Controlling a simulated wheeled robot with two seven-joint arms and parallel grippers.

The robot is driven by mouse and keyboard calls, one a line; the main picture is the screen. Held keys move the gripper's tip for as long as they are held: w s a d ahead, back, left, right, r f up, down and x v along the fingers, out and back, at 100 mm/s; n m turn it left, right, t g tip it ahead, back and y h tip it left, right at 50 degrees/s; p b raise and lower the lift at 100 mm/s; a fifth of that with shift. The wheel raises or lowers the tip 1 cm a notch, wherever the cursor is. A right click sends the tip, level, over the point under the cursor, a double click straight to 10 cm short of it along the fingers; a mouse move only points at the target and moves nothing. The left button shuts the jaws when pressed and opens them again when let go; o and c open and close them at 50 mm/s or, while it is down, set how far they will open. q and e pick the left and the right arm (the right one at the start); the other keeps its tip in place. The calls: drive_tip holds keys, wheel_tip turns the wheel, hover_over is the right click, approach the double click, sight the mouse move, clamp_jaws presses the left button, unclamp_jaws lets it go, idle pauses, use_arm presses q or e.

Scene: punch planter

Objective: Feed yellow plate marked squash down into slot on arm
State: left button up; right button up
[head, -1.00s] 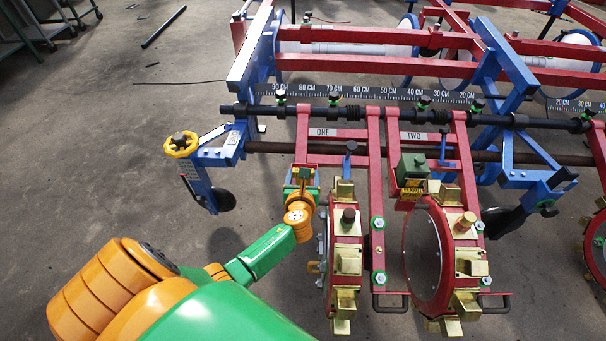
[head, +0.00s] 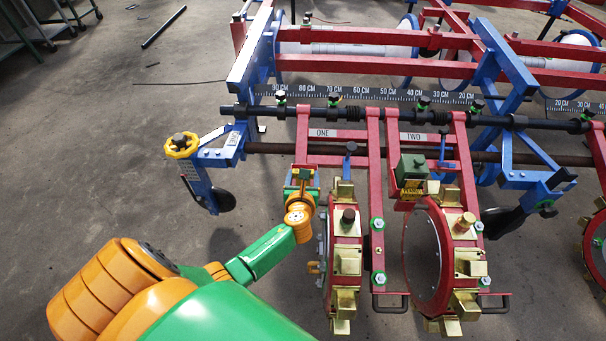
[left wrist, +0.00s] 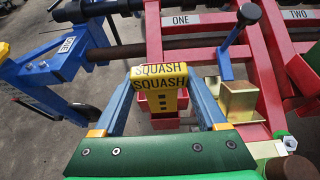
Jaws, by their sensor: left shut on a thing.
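The yellow plate (left wrist: 159,90) marked SQUASH is upright between the two blue fingers of my left gripper (left wrist: 160,106) in the left wrist view. My left gripper is shut on it. The lettering shows on its top edge and face. A red block (left wrist: 182,103) shows on both sides of the plate, at the red arm marked ONE (left wrist: 154,40). I cannot tell whether the plate's lower end is in a slot there. In the head view my left gripper (head: 302,178) is beside the left punch wheel (head: 347,225); the plate is too small to read. My right gripper is not in view.
A green box with a yellow label (head: 412,170) sits on the arm marked TWO (head: 411,137). A blue-handled lever (left wrist: 238,40) and a brass punch cup (left wrist: 238,100) are close to the right of my fingers. Bare floor (head: 90,150) lies at left.

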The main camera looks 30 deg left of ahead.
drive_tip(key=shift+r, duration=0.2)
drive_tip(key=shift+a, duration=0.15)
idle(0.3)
use_arm(q)
drive_tip(key=shift+f, duration=0.35)
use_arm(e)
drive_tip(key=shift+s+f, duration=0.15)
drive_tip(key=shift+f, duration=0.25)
use_arm(q)
drive_tip(key=shift+f+b, duration=0.2)
drive_tip(key=shift+b, duration=0.2)
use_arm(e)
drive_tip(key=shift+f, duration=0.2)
use_arm(q)
drive_tip(key=shift+f, duration=0.25)
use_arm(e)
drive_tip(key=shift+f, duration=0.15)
use_arm(q)
drive_tip(key=shift+f+b, duration=0.4)
drive_tip(key=shift+b, duration=0.1)
drive_tip(key=shift+f+b, duration=0.45)
drive_tip(key=shift+f, duration=0.15)
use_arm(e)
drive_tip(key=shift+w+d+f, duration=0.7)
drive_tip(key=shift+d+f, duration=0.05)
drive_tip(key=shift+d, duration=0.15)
